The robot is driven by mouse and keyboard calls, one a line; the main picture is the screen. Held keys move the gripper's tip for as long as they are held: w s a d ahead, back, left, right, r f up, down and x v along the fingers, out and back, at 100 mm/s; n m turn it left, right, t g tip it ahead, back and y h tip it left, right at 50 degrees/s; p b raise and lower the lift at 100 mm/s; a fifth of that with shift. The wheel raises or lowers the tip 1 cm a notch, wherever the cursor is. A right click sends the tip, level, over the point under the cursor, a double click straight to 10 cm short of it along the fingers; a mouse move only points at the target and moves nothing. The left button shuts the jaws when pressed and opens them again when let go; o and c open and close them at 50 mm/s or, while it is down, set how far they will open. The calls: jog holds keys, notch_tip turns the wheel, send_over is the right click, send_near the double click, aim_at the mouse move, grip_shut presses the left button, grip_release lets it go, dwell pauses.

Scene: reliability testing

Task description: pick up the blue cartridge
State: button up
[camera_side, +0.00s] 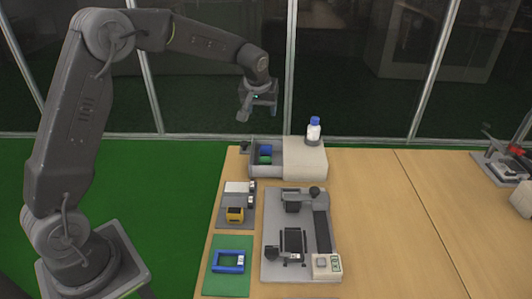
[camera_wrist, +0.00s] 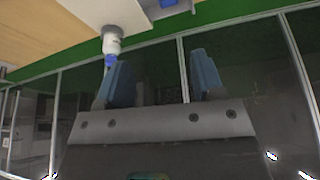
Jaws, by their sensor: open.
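A blue block, probably the blue cartridge (camera_side: 265,149), lies in the open drawer (camera_side: 254,170) of the white box, beside a green block (camera_side: 265,159). A small blue patch at the top edge of the wrist view (camera_wrist: 167,4) may be the same block. A blue open frame (camera_side: 228,262) lies on a green mat at the front left. My gripper (camera_side: 257,112) hangs in the air above and behind the drawer, apart from everything. In the wrist view my gripper (camera_wrist: 158,58) has its two blue fingers spread with nothing between them.
A bottle with a blue cap (camera_side: 314,131) stands on the white box (camera_side: 304,160); it also shows in the wrist view (camera_wrist: 111,44). The table's right middle is clear. Glass panels stand behind.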

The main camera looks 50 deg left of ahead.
jog(key=n, duration=0.2)
send_near(266, 147)
jog(key=shift+g+y, duration=0.3)
jog(key=x, duration=0.4)
jog(key=shift+w+d+f, duration=0.2)
jog(key=shift+d+f, duration=0.05)
jog(key=shift+f, duration=0.05)
jog(key=shift+x, duration=2.95)
jog(key=c, duration=0.7)
